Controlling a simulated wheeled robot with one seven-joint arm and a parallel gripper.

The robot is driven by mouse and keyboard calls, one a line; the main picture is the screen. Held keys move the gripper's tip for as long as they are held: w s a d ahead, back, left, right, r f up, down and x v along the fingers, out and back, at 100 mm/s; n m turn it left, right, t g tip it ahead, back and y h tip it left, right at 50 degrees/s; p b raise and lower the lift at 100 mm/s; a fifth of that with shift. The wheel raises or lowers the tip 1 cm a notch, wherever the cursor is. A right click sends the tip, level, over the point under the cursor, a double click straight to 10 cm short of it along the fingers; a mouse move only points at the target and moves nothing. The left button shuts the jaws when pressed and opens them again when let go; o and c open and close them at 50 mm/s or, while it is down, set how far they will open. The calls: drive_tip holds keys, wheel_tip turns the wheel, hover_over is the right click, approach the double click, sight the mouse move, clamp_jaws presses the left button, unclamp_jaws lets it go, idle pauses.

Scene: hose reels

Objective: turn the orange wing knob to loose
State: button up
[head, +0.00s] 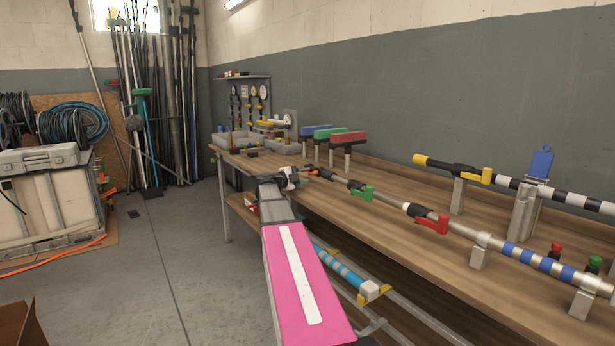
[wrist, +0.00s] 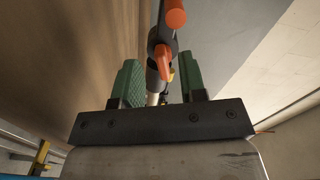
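The orange wing knob (wrist: 163,62) shows in the wrist view on a dark collar around a pole, slightly above the gap between my fingertips. In the head view the orange part (head: 319,172) is small, at the far left end of the jointed pole on the bench. My gripper (wrist: 160,75) is open, with its two green-padded fingers apart and the pole showing between them. I cannot tell whether either finger touches the knob. In the head view my gripper (head: 290,179) is at the bench's left edge, just left of the orange part.
The wooden bench (head: 400,240) runs along the wall. A green lever (head: 362,192) and a red lever (head: 432,222) sit along the same pole. Brushes (head: 347,137) are beyond.

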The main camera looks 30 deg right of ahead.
drive_tip(key=a, duration=0.7)
drive_tip(key=shift+s+a, duration=0.3)
drive_tip(key=shift+a, duration=0.1)
